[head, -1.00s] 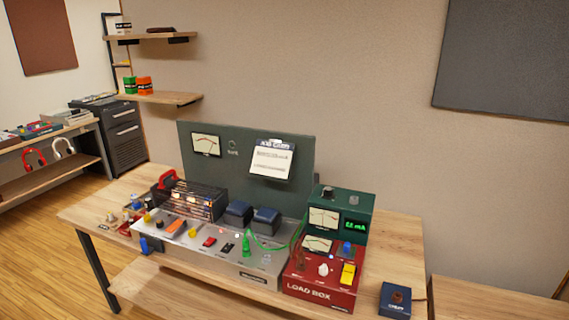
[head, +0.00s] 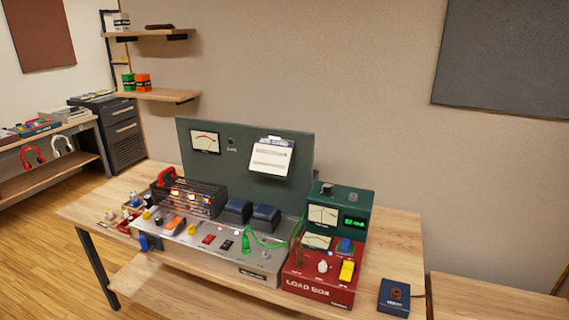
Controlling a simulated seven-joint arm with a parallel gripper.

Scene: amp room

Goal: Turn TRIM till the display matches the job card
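The green meter box (head: 341,211) stands on the right of the bench, with a dial and a small lit green display (head: 355,223). The display's digits are too small to read surely; "mA" seems to follow them. The job card (head: 271,157) is a white sheet on a clipboard on the dark green back panel; its writing is not legible. The silver amp chassis (head: 212,257) carries glowing tubes, several small knobs and switches, and a green clip (head: 246,241) with a green lead. No label reading TRIM can be made out. My gripper is not in view.
A small dark blue box (head: 394,296) sits at the bench's right. Bare wood lies right of the meter box.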

